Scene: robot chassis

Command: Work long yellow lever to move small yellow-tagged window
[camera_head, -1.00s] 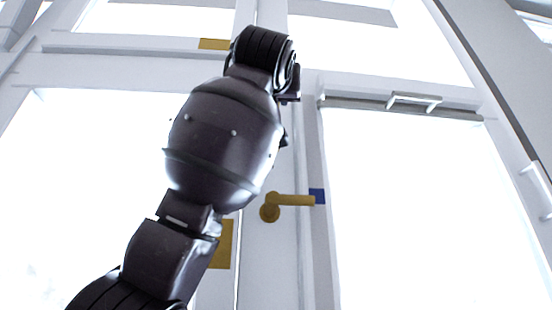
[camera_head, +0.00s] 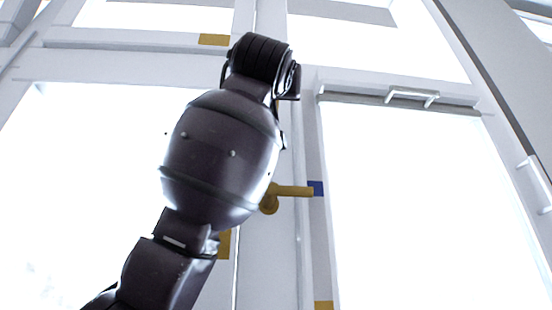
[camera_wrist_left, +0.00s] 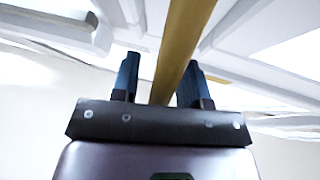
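In the left wrist view, a long yellow lever (camera_wrist_left: 181,45) runs between the two dark fingers of my left gripper (camera_wrist_left: 158,80). The fingers stand apart, with a gap between the lever and the left finger; the lever is close to the right finger, and contact is unclear. In the head view my left arm hides its own gripper and the long lever. A yellow tag (camera_head: 214,40) marks the frame under a small upper window (camera_head: 155,17). My right gripper is in neither current view.
A shorter yellow handle (camera_head: 291,191) sits on the centre post, its tip by a blue tag (camera_head: 316,188). Another yellow patch (camera_head: 224,244) is partly behind my arm, and one (camera_head: 324,305) is at the bottom edge. A white pull handle (camera_head: 413,97) tops the right window.

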